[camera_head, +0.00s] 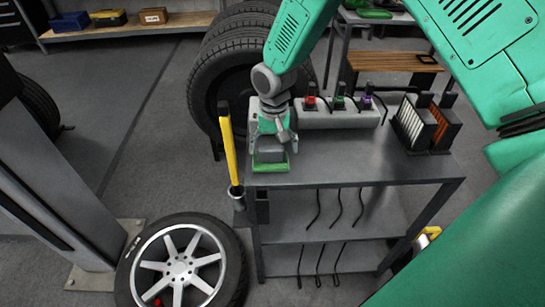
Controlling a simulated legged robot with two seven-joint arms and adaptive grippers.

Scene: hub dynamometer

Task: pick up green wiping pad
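The green wiping pad (271,166) is a small block with a grey upper part and a green edge. It is at the front left corner of the grey metal cart top. My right gripper (272,134) points down right at the pad, its fingers spread to about the pad's width. The gripper hides the pad's rear part, and I cannot tell whether the fingers press on it. My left gripper is not in view.
A grey block with red, green and purple connectors (340,114) stands at the cart's back. Dark finned boxes (414,124) stand at right. A yellow-handled tool (229,150) rises from a holder at the cart's left edge. A wheel (181,266) lies on the floor. The cart top's middle is clear.

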